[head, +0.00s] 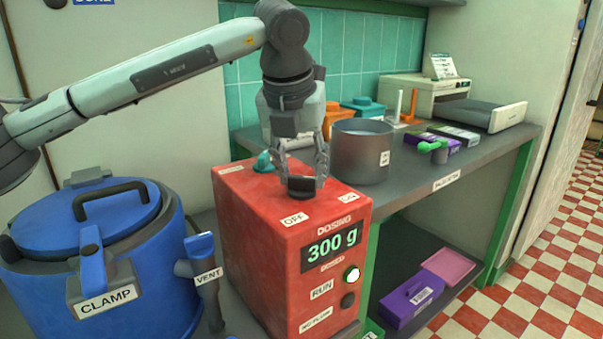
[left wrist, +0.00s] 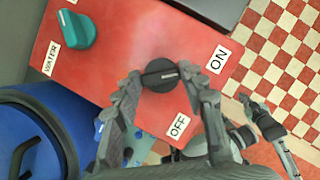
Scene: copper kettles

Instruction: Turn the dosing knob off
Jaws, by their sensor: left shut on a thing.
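The dosing knob (left wrist: 159,75) is a round black knob on top of the red dosing box (head: 260,225). In the left wrist view its white line points right, roughly to the ON label (left wrist: 218,60); the OFF label (left wrist: 178,126) lies below it. My left gripper (head: 301,178) reaches down from above and is shut on the knob, one finger on each side. It also shows in the left wrist view (left wrist: 160,88). The box's display (head: 332,246) reads 300 g. Part of what looks like my right gripper (left wrist: 256,112) shows at the right there; its jaws are unclear.
A teal knob (left wrist: 74,30) labelled WATER stands on the same box top. A blue lidded vessel (head: 88,243) with a clamp stands left of the box. A metal pot (head: 361,157) stands close behind it on the grey counter (head: 418,178). Purple boxes lie below.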

